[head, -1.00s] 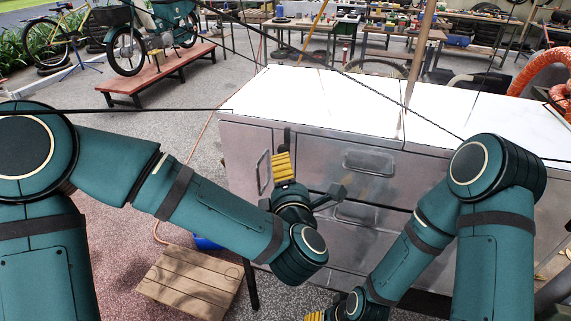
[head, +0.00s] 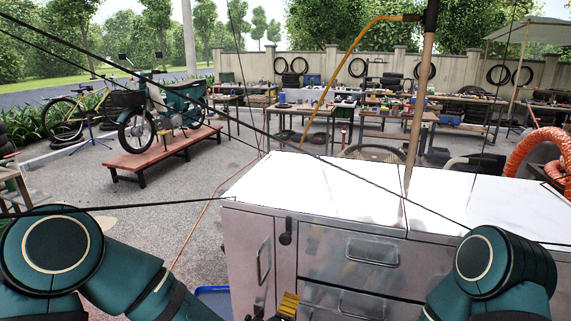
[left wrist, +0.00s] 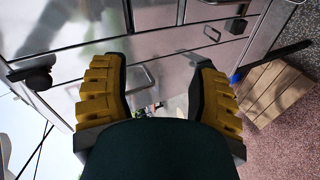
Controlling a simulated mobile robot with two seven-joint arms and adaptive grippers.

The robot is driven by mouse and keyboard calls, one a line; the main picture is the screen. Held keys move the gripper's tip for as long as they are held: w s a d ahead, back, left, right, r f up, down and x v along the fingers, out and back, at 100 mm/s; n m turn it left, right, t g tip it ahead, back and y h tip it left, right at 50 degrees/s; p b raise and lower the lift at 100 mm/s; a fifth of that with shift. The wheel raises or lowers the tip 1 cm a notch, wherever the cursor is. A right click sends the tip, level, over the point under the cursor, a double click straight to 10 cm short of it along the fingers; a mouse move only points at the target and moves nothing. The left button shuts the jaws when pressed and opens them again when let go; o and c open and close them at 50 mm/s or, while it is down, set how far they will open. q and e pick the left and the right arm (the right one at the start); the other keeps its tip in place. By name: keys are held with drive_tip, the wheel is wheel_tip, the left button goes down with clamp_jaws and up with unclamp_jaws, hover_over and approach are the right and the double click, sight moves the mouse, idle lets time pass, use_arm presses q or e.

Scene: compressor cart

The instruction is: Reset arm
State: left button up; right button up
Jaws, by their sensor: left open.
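My left gripper (head: 288,305) shows only as a small yellow fingertip at the bottom edge of the head view, in front of the metal cabinet (head: 330,247). In the left wrist view my left gripper (left wrist: 157,80) is open, its two yellow ridged fingers wide apart with nothing between them. The cabinet's drawer fronts and handles (left wrist: 140,78) lie beyond the fingers. My right arm comes in at the lower right of the head view, but its gripper is out of view.
The cabinet's white top (head: 330,185) is clear. A red-brown platform (head: 165,155) carries a green motorbike (head: 165,110). A wooden pallet (left wrist: 275,90) lies on the floor. Orange hose (head: 545,150) is at right. Thin dark cables cross the head view. Workbenches stand behind.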

use_arm(q)
drive_tip(key=s+a+f+m+g, duration=0.5)
drive_tip(key=s+f, duration=0.3)
drive_tip(key=f, duration=0.3)
drive_tip(key=s+a+f+m+g, duration=0.5)
drive_tip(key=s+f, duration=0.3)
drive_tip(key=f, duration=0.2)
drive_tip(key=shift+f+m+g+h, duration=0.4)
drive_tip(key=shift+m+g, duration=0.1)
drive_tip(key=shift+m, duration=0.4)
drive_tip(key=shift+s+a, duration=0.1)
